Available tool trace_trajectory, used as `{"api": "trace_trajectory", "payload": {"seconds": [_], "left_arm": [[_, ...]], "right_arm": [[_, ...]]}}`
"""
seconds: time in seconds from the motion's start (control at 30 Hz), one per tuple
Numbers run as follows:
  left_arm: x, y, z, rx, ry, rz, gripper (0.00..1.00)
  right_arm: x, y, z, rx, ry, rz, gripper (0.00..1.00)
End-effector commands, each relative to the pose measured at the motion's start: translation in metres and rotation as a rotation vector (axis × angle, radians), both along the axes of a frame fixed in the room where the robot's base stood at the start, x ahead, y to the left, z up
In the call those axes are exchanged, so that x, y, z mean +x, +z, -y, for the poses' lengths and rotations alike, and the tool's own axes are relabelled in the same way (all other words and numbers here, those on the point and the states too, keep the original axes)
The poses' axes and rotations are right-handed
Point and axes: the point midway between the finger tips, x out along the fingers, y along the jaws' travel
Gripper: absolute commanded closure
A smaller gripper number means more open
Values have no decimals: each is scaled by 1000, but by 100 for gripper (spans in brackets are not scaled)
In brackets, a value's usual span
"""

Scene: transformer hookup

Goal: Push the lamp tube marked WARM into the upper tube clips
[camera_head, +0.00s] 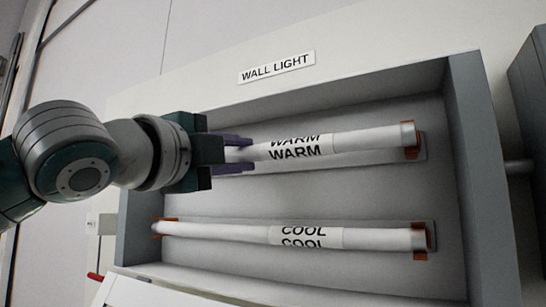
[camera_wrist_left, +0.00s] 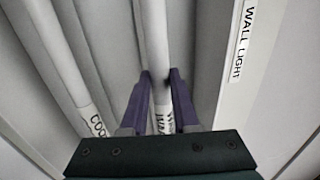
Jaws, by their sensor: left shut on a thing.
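The white lamp tube marked WARM (camera_head: 350,141) lies along the upper backing plate (camera_head: 422,150) of the wall light, almost level. My left gripper (camera_head: 248,154) is shut on this tube, left of its label, with one purple finger on each side. In the left wrist view the WARM tube (camera_wrist_left: 156,35) runs between the fingers of my left gripper (camera_wrist_left: 161,76). The tube's right end is at the orange upper right clip (camera_head: 411,152); I cannot tell whether it is fully seated. My gripper and arm hide the tube's left end and the upper left clip. My right gripper is not in view.
The tube marked COOL (camera_head: 375,238) sits below at the orange lower clips (camera_head: 420,242). The grey housing walls (camera_head: 482,170) frame both tubes. A WALL LIGHT sign (camera_head: 277,67) is above. A white panel (camera_head: 150,292) is at the lower left.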

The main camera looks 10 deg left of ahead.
Motion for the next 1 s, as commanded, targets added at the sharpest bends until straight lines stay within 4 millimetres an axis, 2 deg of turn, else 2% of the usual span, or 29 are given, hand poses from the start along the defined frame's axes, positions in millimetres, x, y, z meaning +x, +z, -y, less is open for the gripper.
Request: {"api": "trace_trajectory", "payload": {"seconds": [1.0], "left_arm": [[21,0,8,1,1,0,100]], "right_arm": [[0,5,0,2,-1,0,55]]}}
